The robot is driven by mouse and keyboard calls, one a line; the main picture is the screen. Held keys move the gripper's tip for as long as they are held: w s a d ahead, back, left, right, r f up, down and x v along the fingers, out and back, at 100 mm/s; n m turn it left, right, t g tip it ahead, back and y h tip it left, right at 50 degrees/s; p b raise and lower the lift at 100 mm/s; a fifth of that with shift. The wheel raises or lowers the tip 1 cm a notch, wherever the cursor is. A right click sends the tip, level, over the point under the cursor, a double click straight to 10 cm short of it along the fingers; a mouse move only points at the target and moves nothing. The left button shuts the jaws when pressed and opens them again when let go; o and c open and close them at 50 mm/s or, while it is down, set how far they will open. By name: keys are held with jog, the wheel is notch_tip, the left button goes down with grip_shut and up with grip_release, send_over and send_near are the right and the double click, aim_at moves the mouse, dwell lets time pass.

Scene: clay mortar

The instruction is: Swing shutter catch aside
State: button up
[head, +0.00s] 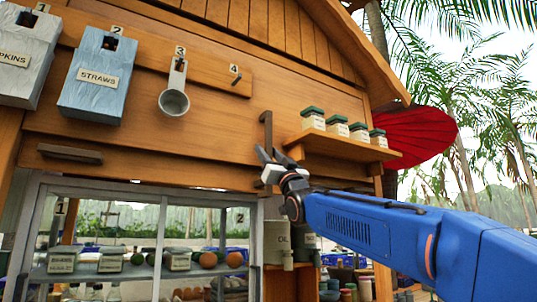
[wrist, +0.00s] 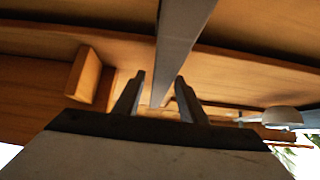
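The shutter catch appears to be a dark upright bar (head: 267,128) on the wooden front, just left of the small shelf. In the wrist view a long dark bar (wrist: 182,40) runs down from the top edge towards the gap between my fingers. My gripper (head: 269,155) is at the bar's lower end, fingers pointing up. In the wrist view my gripper (wrist: 160,92) is open, its two dark fingers apart with the bar's narrow end showing between them. I cannot tell whether either finger touches the bar.
A shelf (head: 340,146) with several green-lidded jars is just right of the bar. A dark horizontal handle (head: 70,153) is at the left. A grey scoop (head: 174,100) and a straws box (head: 97,75) hang above. A glass case (head: 150,240) stands below.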

grip_shut()
jog(key=shift+s+a+r+m+t+h, duration=0.25)
jog(key=shift+s+a+m+t+h, duration=0.4)
jog(key=shift+m+h, duration=1.1)
jog(key=shift+s+a+r+m+t+h, duration=0.2)
jog(key=shift+s+a+m+t+h, duration=0.4)
jog(key=shift+m+h, duration=1.2)
jog(key=shift+s+a+r+m+t+h, duration=0.3)
jog(key=shift+a+m+h, duration=0.55)
jog(key=shift+m+h, duration=0.9)
jog(key=shift+m+y, duration=0.3)
jog(key=shift+m, duration=0.1)
grip_release()
jog(key=shift+a+f, duration=0.1)
